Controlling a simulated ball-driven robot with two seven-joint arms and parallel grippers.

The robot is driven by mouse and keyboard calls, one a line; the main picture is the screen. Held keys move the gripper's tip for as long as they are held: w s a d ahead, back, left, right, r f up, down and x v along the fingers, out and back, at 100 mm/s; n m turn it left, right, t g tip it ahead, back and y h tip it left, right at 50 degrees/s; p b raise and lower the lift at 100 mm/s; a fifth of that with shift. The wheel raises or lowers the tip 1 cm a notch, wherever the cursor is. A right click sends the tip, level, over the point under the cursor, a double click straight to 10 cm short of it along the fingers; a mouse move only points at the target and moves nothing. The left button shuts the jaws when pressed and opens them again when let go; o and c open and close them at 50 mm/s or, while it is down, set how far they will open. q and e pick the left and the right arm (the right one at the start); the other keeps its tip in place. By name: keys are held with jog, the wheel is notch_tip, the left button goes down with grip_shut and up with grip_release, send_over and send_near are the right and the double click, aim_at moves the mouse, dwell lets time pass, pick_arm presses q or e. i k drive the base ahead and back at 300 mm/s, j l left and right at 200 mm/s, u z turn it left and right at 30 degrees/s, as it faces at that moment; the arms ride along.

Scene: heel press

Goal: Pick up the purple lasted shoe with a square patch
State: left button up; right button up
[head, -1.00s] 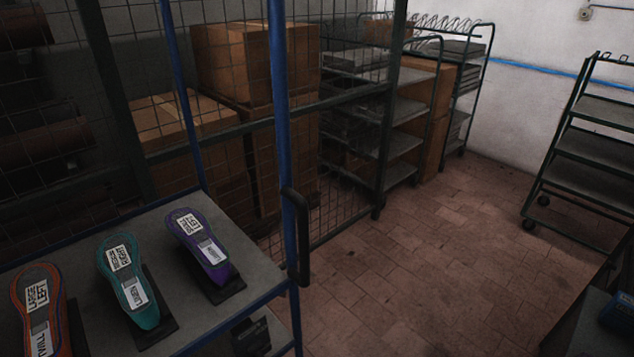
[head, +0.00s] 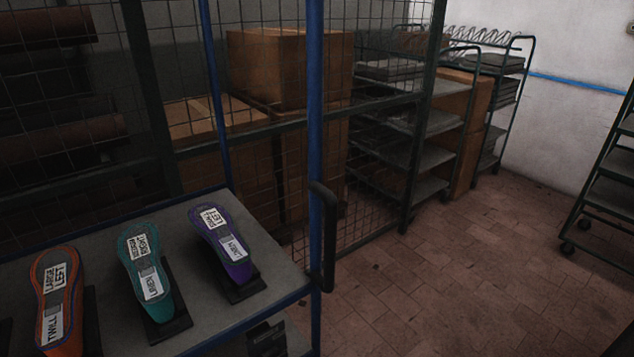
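A purple lasted shoe (head: 222,246) stands sole-up on a dark stand at the right end of the grey shelf (head: 277,260) at lower left. Its sole carries white labels; the upper one seems to read "LEFT" and the lower one "LINEN". A square patch cannot be made out clearly. A teal shoe (head: 142,262) marked "RIGHT" and "LINEN" stands to its left. An orange shoe (head: 60,300) marked "LARGE LEFT" and "TWILL" stands further left. Neither of my grippers is in view.
The shelf belongs to a rack with blue posts (head: 316,120) and a black handle (head: 326,235). Behind it are a wire mesh fence, cardboard boxes (head: 290,68) and a shelf trolley (head: 430,130). The tiled floor (head: 440,270) at right is open.

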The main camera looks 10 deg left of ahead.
aim_at(212, 221)
jog(key=i+l+u, duration=0.1)
jog(key=u, duration=0.7)
